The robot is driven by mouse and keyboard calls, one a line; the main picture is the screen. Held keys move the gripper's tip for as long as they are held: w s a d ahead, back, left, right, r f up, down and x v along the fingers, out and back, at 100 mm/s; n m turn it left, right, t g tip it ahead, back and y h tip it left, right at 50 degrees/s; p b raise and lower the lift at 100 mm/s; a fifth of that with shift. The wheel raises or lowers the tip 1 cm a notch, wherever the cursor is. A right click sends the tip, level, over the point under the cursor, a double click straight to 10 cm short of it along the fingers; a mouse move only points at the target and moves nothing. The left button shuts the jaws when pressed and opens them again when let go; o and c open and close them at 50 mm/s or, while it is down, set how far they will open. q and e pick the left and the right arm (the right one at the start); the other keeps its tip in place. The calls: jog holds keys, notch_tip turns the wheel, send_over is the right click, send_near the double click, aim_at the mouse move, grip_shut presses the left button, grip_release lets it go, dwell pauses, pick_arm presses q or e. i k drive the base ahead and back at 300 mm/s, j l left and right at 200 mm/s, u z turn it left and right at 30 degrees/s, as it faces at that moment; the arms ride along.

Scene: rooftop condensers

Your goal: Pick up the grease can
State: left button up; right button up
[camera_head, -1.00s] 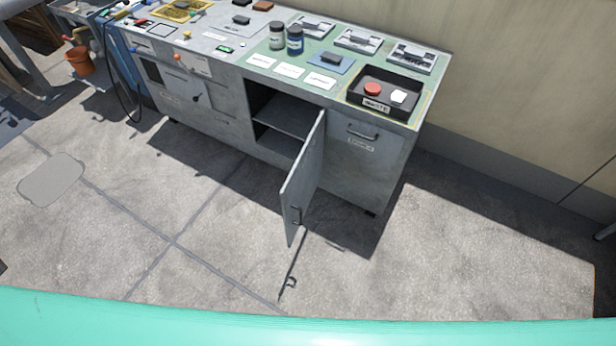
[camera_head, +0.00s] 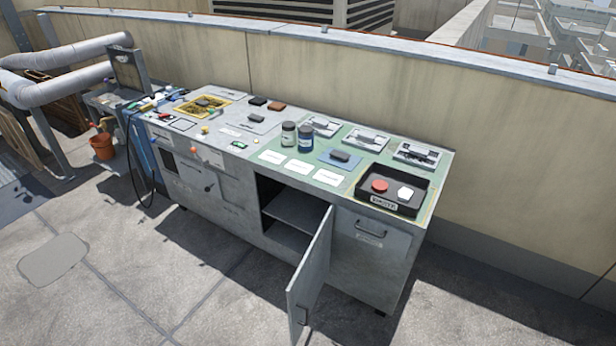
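Two small jars stand upright side by side on the green part of the workbench top. One is a grey-green jar (camera_head: 289,135) with a dark lid, and the other is a dark blue can (camera_head: 306,139) with a pale label. Their labels are too small to read, so I cannot tell which is the grease can. Neither of my grippers is in view.
The metal workbench (camera_head: 222,205) has an open cupboard door (camera_head: 311,275) swung out in front. A black tray (camera_head: 392,190) holds a red round item and a white piece. Several grey fixtures line the back edge. A wall (camera_head: 420,110) stands behind. The floor in front is clear.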

aim_at(305, 133)
jog(key=i+l, duration=0.3)
jog(key=l, duration=0.2)
jog(key=i+l, duration=0.35)
jog(key=l, duration=0.1)
